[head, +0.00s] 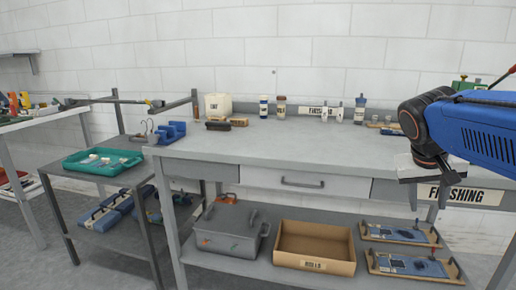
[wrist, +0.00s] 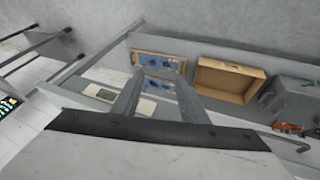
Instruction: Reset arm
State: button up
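My gripper (head: 424,196) hangs pointing down at the right of the head view, in front of the bench's front edge near the FINISHING label. Its white body sits below my blue arm. In the wrist view my gripper (wrist: 160,82) shows two grey fingers with a clear gap between them, and nothing is seen held. Below the fingers lie the lower shelf's two framed blue boards (wrist: 160,62), apart from the fingertips.
The grey workbench (head: 270,146) has a drawer (head: 290,181). Its lower shelf holds a grey toolbox (head: 230,236), an open cardboard box (head: 315,246) and blue boards (head: 400,233). A side table bears a teal tray (head: 104,170). Bottles and brushes stand along the bench's back.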

jog(key=s+a+f+n+t+y, duration=0.1)
jog(key=s+a+f+n+y, duration=0.2)
jog(key=s+a+f, duration=0.9)
notch_tip(320, 180, down, 3)
jog(key=shift+s+f+n+t+y, duration=0.2)
jog(key=shift+s+n+t+y, duration=0.2)
jog(key=shift+s+y, duration=0.5)
jog(key=shift+c, duration=0.6)
jog(key=shift+d, duration=0.1)
jog(key=shift+c, duration=0.5)
